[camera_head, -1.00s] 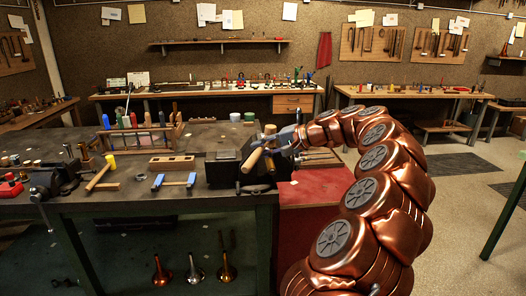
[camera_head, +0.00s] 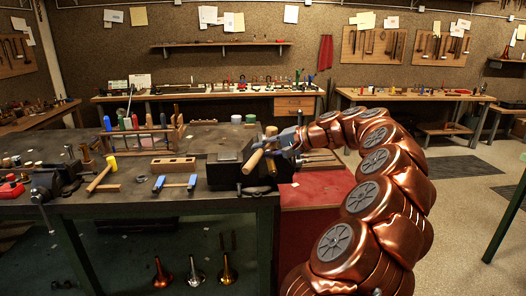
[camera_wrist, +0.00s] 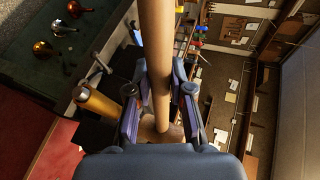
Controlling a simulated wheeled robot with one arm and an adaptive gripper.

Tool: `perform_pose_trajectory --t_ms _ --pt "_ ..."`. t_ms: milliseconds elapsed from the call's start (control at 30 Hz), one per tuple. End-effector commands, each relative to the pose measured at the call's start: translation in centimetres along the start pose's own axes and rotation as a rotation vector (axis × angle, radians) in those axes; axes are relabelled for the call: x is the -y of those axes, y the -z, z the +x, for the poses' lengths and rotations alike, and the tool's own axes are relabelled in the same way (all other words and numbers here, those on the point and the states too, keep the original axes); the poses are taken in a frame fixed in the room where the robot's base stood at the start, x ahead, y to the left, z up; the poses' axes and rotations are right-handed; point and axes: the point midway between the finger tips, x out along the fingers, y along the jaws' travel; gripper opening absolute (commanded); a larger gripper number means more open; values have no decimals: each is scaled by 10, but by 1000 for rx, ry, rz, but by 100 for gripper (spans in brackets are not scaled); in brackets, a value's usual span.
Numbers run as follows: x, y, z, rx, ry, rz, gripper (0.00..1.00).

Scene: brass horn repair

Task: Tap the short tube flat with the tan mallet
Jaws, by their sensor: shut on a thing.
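My gripper (camera_wrist: 160,108) is shut on the wooden handle of the tan mallet (camera_wrist: 155,45). The handle runs up out of the wrist view, and a wider tan part (camera_wrist: 160,131) shows beyond the fingers. In the head view my gripper (camera_head: 287,141) is above the right end of the dark bench, and the mallet (camera_head: 254,160) slants down to the left.
On the bench are a black block (camera_head: 222,170), a wooden block (camera_head: 173,163), a blue-ended clamp (camera_head: 174,182), another hammer-like tool (camera_head: 100,178) and a vise (camera_head: 48,183). Brass bells (camera_head: 227,270) stand below. A red surface (camera_head: 315,190) adjoins on the right.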

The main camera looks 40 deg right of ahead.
Motion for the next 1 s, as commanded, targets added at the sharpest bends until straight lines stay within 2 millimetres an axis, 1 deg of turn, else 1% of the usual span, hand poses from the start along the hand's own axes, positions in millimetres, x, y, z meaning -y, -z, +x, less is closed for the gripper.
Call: perform_pose_trajectory --t_ms 233,333,733,767,1000 --pt "0 0 0 -1 1 -1 0" --pt "-3 0 2 0 2 -1 0" --pt "-40 -1 20 1 2 0 0" --pt "-36 -1 18 1 1 0 0" --pt "-30 0 15 0 0 1 0"
